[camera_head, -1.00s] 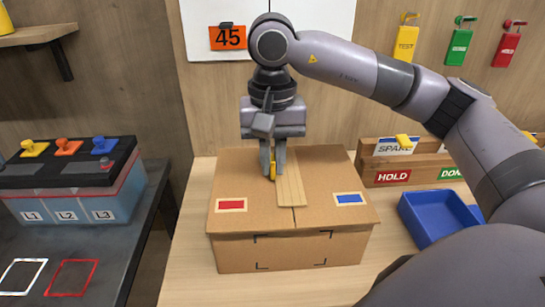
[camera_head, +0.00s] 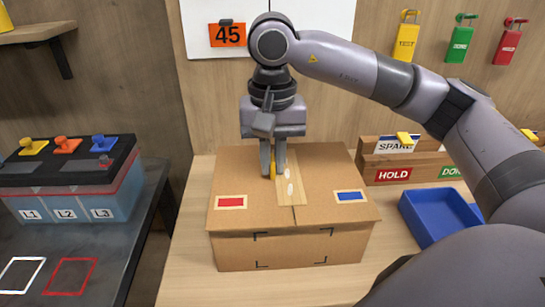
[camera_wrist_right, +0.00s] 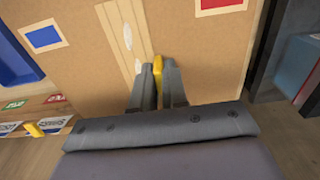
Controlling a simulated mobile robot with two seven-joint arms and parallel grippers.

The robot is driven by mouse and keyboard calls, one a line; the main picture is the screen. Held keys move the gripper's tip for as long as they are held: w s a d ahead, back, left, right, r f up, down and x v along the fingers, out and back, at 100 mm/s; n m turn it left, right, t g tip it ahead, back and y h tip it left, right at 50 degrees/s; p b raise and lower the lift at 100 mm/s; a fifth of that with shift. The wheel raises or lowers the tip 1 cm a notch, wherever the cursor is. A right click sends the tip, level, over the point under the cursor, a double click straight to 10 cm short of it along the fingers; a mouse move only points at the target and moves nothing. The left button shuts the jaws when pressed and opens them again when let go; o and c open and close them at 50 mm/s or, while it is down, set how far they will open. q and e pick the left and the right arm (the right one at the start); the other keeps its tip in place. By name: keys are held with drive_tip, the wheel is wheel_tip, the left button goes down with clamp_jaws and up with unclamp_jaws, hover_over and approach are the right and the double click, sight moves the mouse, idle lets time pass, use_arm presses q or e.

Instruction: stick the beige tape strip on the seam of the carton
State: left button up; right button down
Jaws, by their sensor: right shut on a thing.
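The closed brown carton (camera_head: 235,250) stands on the wooden table. The beige tape strip (camera_head: 291,198) lies along the middle of its lid, over the seam, and has pale marks on it. The strip also shows in the right wrist view (camera_wrist_right: 124,36). My right gripper (camera_head: 272,174) points down over the lid at the strip's left side. It is shut on a small yellow piece (camera_wrist_right: 158,66). I cannot tell whether this piece is joined to the strip. The fingers hide part of the yellow piece. My left gripper is not in view.
A blue tray (camera_head: 428,232) sits right of the carton, with a wooden rack (camera_head: 372,172) behind it. A battery-like box (camera_head: 70,190) stands on the dark bench at left. Coloured tags (camera_head: 460,42) hang on the back wall.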

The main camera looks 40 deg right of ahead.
sight(272, 157)
drive_tip(key=c, duration=0.6)
unclamp_jaws()
drive_tip(key=shift+r+p, duration=2.4)
drive_tip(key=shift+r, duration=1.1)
wheel_tip(272, 157, up, 7)
drive_tip(key=p, duration=0.1)
